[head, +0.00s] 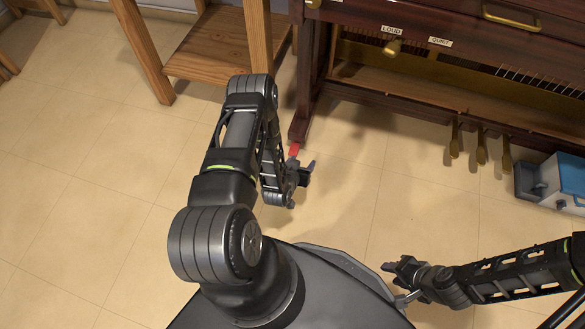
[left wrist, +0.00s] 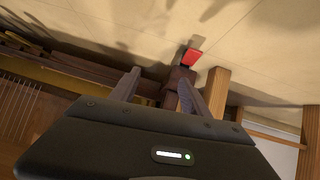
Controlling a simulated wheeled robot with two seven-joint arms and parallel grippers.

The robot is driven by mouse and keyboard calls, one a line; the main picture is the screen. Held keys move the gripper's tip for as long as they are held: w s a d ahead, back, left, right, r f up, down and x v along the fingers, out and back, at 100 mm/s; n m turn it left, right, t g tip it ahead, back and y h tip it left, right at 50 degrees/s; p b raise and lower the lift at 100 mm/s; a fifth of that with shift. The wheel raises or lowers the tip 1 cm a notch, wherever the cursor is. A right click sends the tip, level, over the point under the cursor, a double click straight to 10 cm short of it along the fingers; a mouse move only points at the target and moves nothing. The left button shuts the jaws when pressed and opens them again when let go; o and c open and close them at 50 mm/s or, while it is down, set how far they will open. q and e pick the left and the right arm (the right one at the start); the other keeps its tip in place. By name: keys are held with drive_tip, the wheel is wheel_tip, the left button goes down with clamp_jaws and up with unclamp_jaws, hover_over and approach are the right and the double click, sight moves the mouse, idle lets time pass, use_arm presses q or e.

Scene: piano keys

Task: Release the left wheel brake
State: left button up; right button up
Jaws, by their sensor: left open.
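The red wheel brake (head: 294,150) sits low at the foot of the piano's left front leg (head: 301,118), close to the floor. It also shows in the left wrist view (left wrist: 192,57), past the fingertips and up to the right of the gap between them. My left gripper (head: 302,183) is just in front of the brake in the head view. It is open, with nothing between its fingers (left wrist: 158,77), and it appears apart from the brake. My right gripper (head: 397,272) is near my base, far from the brake. The wheel itself is not clearly seen.
The brown upright piano (head: 400,110) has several pedals (head: 481,150) at its lower front. A wooden table (head: 225,45) stands left of the piano leg, its leg (left wrist: 216,92) near the brake in the wrist view. A blue and white box (head: 563,180) is at right. Tiled floor is clear at left.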

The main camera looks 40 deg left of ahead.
use_arm(q)
drive_tip(key=a+f+b, duration=0.1)
drive_tip(key=a+f, duration=0.1)
drive_tip(key=a+f+t+y+b, duration=0.1)
drive_tip(key=a+f+b, duration=0.1)
drive_tip(key=f, duration=0.1)
drive_tip(key=a+f+t+b, duration=0.1)
drive_tip(key=a+f, duration=0.1)
drive_tip(key=shift+f+y+b, duration=0.35)
drive_tip(key=shift+f+y, duration=0.05)
drive_tip(key=shift+a, duration=0.35)
use_arm(e)
wheel_tip(320, 180, down, 8)
drive_tip(key=shift+w+d+r, duration=0.15)
drive_tip(key=shift+w, duration=0.25)
use_arm(q)
drive_tip(key=shift+r, duration=0.1)
